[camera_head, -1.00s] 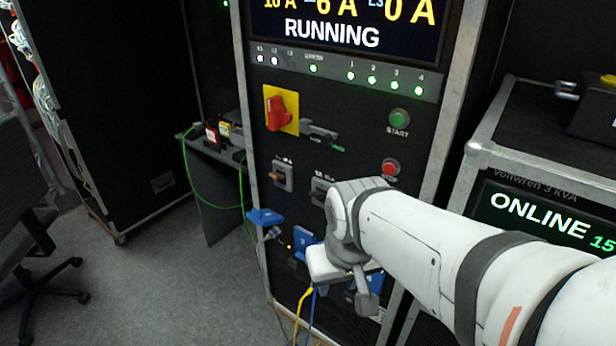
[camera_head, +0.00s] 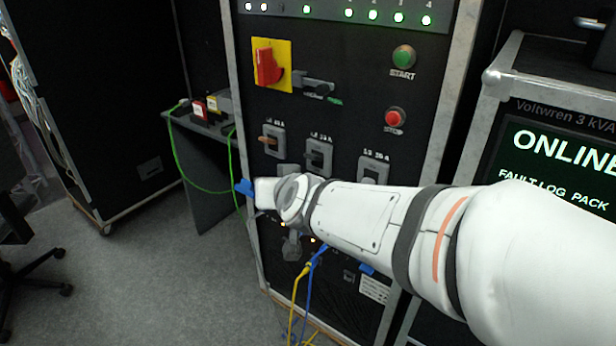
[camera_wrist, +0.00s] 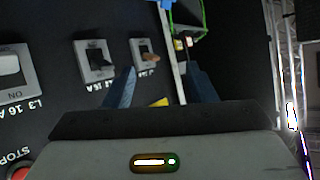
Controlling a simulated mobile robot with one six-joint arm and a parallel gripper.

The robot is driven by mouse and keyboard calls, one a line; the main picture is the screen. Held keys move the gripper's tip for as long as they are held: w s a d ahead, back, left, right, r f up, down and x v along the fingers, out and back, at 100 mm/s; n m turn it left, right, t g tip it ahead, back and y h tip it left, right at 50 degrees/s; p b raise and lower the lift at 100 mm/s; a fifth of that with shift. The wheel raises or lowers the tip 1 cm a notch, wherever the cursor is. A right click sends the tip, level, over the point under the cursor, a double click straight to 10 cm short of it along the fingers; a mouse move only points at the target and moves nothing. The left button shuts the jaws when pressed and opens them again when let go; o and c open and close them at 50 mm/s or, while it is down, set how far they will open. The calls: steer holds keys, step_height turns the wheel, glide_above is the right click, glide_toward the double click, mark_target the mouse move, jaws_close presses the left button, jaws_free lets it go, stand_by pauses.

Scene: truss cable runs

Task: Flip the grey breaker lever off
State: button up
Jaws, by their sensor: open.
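Three breakers sit in a row on the black panel. The right one, marked L3, has a light grey lever (camera_head: 369,174), partly behind my arm in the head view. In the wrist view this grey lever (camera_wrist: 9,65) is cut by the left edge, with an ON mark beside it. The middle breaker (camera_head: 318,155) has a dark lever, and the left one (camera_head: 272,139) a copper-coloured lever. My gripper (camera_wrist: 160,88) is open and empty, its blue fingers pointing toward the copper-lever side, apart from the grey lever. In the head view its jaws are not clearly seen.
A red rotary switch on a yellow plate (camera_head: 270,65), a green START button (camera_head: 403,57) and a red STOP button (camera_head: 395,118) are above the breakers. Yellow and blue cables (camera_head: 308,285) hang below my arm. A cased unit (camera_head: 540,120) stands at right.

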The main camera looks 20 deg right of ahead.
steer(key=s+d+f+m+g+h+b, duration=0.25)
steer(key=d+f+m+h+b, duration=0.65)
steer(key=d+h+b, duration=0.5)
steer(key=shift+t+h, duration=0.45)
steer(key=shift+h, duration=0.15)
steer(key=shift+w+a+r+b+x, duration=0.15)
steer(key=shift+b+x, duration=0.15)
steer(key=shift+x, duration=1.15)
steer(key=shift+w+a+r+b+x, duration=0.15)
steer(key=shift+b+x, duration=0.1)
steer(key=shift+x, duration=1.2)
steer(key=shift+d, duration=0.1)
steer(key=shift+c, duration=0.2)
steer(key=c, duration=0.9)
steer(key=f+t+h+b, duration=0.1)
steer(key=b, duration=0.2)
steer(key=shift+d+f+h+b, duration=0.15)
steer(key=shift+h+b, duration=0.15)
steer(key=shift+c, duration=0.2)
